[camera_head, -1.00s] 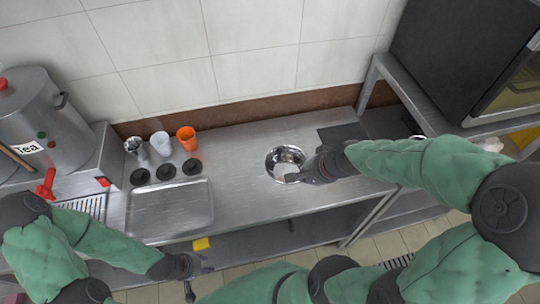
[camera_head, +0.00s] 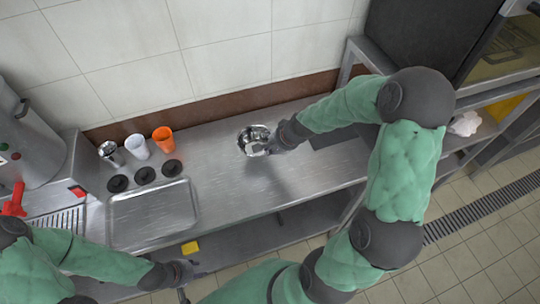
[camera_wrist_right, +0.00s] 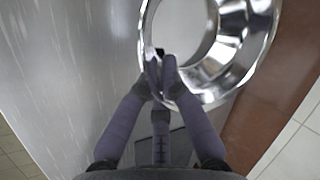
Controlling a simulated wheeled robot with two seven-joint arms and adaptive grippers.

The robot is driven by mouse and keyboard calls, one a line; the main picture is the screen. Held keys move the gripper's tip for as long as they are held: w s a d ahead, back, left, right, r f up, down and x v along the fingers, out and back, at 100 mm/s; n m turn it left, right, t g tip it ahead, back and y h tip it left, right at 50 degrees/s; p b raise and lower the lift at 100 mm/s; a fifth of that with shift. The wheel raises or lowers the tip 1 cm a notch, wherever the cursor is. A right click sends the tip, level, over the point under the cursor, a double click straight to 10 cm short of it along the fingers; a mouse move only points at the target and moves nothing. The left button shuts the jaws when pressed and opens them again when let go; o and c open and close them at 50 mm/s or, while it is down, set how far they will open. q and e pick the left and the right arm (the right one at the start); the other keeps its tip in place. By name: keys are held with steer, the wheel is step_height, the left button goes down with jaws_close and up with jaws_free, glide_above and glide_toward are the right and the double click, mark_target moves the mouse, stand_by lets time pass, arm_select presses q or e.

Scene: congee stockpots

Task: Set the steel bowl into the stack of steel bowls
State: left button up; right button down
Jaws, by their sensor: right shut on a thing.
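A shiny steel bowl (camera_head: 248,131) is over the right part of the counter, in front of the wall. My right gripper (camera_head: 268,148) is shut on its near right rim. A shadow lies on the counter below the gripper. I cannot make out a separate stack of steel bowls. My left gripper (camera_head: 184,278) hangs in front of the counter's front edge, away from the bowl; its fingers are too small to read.
A metal tray (camera_head: 153,212) lies on the counter (camera_head: 225,195) at left. Behind it are several dark discs, an orange cup (camera_head: 163,138), a white cup (camera_head: 138,146) and a steel cup (camera_head: 111,153). A shelf rack stands at right. The counter between tray and bowl is clear.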

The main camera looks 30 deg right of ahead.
steer(key=shift+w+f, duration=0.25)
steer(key=shift+f, duration=0.1)
steer(key=shift+w+d+f+b, duration=0.1)
steer(key=shift+f+b, duration=1.05)
steer(key=shift+f, duration=0.4)
steer(key=shift+f, duration=0.2)
steer(key=c, duration=1.4)
jaws_free()
steer(key=shift+r, duration=0.1)
